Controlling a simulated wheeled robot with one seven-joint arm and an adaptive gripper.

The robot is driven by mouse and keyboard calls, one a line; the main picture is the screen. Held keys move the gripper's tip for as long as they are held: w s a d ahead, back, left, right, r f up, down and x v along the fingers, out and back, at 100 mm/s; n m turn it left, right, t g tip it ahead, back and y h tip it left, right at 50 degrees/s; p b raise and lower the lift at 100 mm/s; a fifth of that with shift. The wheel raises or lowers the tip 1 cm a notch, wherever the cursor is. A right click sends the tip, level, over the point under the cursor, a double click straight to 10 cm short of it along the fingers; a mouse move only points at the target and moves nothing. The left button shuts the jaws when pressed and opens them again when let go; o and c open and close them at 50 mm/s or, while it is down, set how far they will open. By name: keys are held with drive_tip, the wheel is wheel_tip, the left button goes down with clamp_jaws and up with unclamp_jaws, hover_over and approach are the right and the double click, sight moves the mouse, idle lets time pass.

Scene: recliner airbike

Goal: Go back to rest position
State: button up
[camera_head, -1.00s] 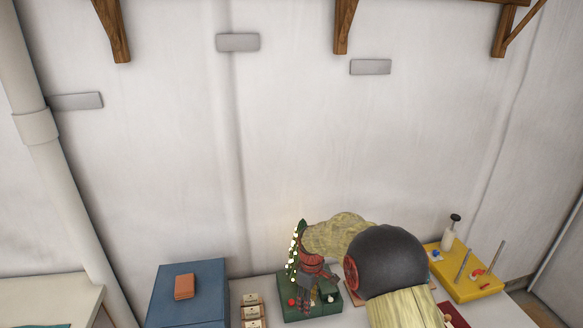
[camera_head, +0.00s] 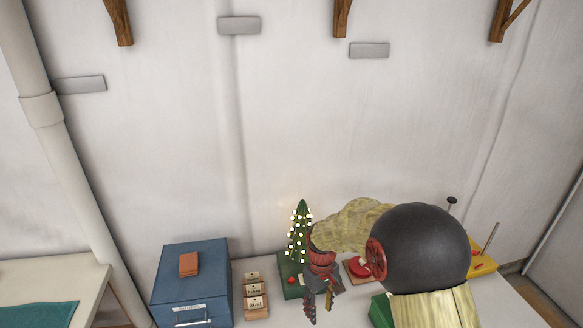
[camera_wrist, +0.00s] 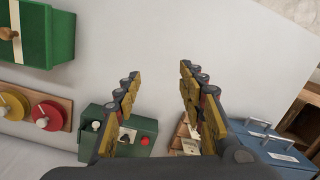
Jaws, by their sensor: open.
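My gripper (camera_head: 318,303) is open and empty, hanging above the white table in front of the green box with the small lit tree. Its two fingers also show spread apart in the wrist view (camera_wrist: 160,95), with bare table between their tips. My arm reaches in from the lower right of the head view and hides part of the table behind it.
The lit tree (camera_head: 300,232) stands on a green box (camera_head: 288,270). A yellow board (camera_head: 483,264) is at right.

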drive_tip(key=s+d+r+m+t+b, duration=0.3)
drive_tip(key=s+d+r, duration=0.2)
drive_tip(key=s+r, duration=0.5)
drive_tip(key=s+d+r+m+t+b, duration=0.2)
drive_tip(key=s+d+r, duration=0.3)
drive_tip(key=s+r, duration=0.6)
drive_tip(key=s+m+t, duration=0.1)
drive_tip(key=s, duration=0.3)
drive_tip(key=shift+s+d+r+t+b, duration=0.2)
drive_tip(key=shift+s+t+b, duration=0.05)
drive_tip(key=shift+t+b, duration=0.15)
